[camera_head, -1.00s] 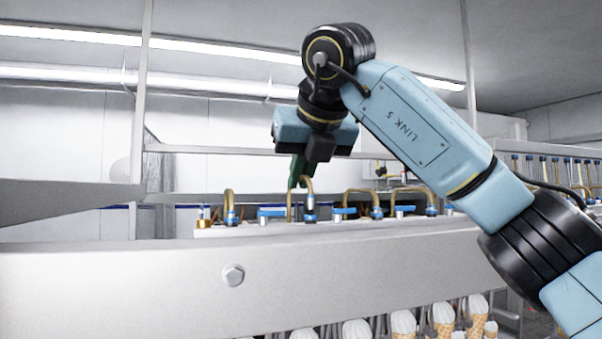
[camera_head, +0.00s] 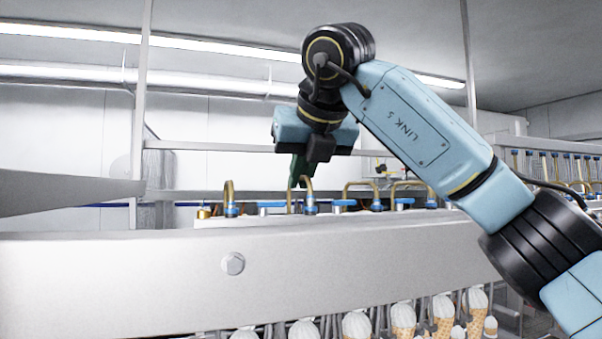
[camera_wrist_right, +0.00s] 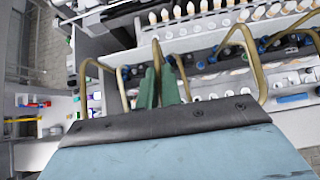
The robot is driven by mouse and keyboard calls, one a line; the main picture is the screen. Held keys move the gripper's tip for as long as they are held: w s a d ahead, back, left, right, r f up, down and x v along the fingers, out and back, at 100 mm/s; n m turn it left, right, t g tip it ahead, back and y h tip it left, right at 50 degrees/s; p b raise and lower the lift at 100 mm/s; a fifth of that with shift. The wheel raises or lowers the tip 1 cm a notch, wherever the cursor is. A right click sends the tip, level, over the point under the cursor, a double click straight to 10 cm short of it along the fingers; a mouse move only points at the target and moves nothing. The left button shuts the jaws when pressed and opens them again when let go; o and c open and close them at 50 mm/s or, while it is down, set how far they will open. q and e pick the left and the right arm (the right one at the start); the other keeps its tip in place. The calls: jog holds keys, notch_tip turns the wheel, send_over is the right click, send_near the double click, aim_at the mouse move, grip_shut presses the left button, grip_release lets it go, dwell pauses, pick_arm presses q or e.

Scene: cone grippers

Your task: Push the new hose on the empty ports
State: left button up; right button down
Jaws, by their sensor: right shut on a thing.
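My right gripper (camera_head: 298,186) points down over the row of ports, its green fingers shut on a tan bent hose (camera_head: 308,183). The hose's lower end meets a blue collar (camera_head: 310,206); whether it is seated cannot be told, and its other end is partly hidden behind the beam. In the right wrist view the green fingers (camera_wrist_right: 157,80) close around a tan tube (camera_wrist_right: 157,54). Other tan hoses arch over blue-collared ports, one to the left (camera_head: 229,190) and some to the right (camera_head: 360,185). My left gripper is out of view.
A grey metal beam (camera_head: 130,275) with a bolt runs in front of the ports and hides their bases. A thin upright post (camera_head: 141,100) and a horizontal rail (camera_head: 210,148) stand behind. More hoses show at far right.

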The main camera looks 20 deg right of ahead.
jog(key=shift+f+b, duration=0.3)
jog(key=shift+f, duration=0.1)
dwell(0.4)
jog(key=c, duration=1.2)
grip_release()
jog(key=shift+r, duration=0.15)
jog(key=shift+r+p, duration=2.35)
jog(key=shift+r, duration=0.05)
